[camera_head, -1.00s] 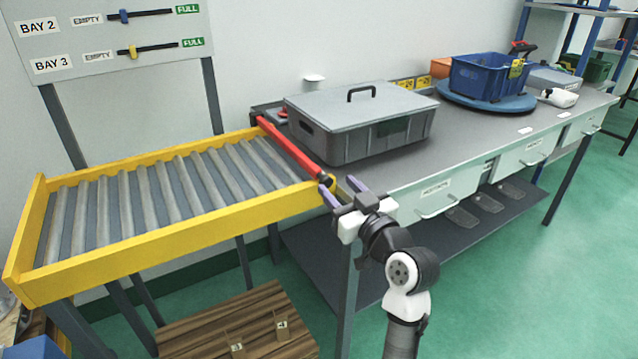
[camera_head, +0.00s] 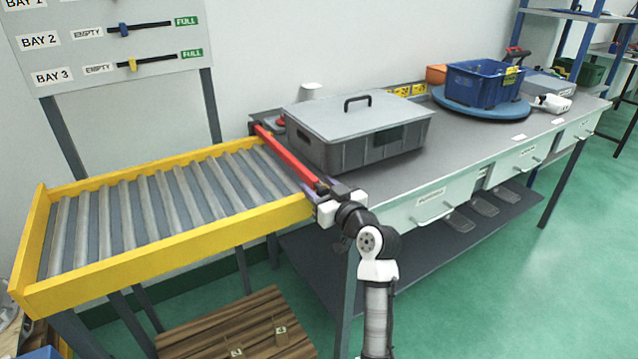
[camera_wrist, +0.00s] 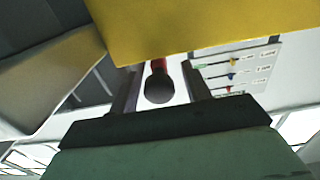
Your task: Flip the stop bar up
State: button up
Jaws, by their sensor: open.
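The red stop bar (camera_head: 287,155) lies along the end of the yellow roller conveyor, beside the bench, and looks lowered. Its near end has a dark tip. My gripper (camera_head: 312,188) is at that near end, at the conveyor's front corner. In the wrist view the open fingers (camera_wrist: 160,88) stand on either side of the bar's dark round end (camera_wrist: 159,89), with gaps visible beside it. The yellow conveyor rail (camera_wrist: 200,25) fills the top of that view. In the head view my gripper partly hides the bar's near end.
The roller conveyor (camera_head: 110,274) is empty. A lidded grey crate (camera_head: 340,152) stands on the bench close to the bar. A blue crate (camera_head: 480,85) sits on a round blue turntable farther right. A slider board (camera_head: 105,45) stands behind the conveyor.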

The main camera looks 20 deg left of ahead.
jog(key=shift+w+a, duration=0.25)
jog(key=shift+a, duration=0.1)
jog(key=shift+c, duration=0.3)
grip_shut()
jog(key=shift+r, duration=0.1)
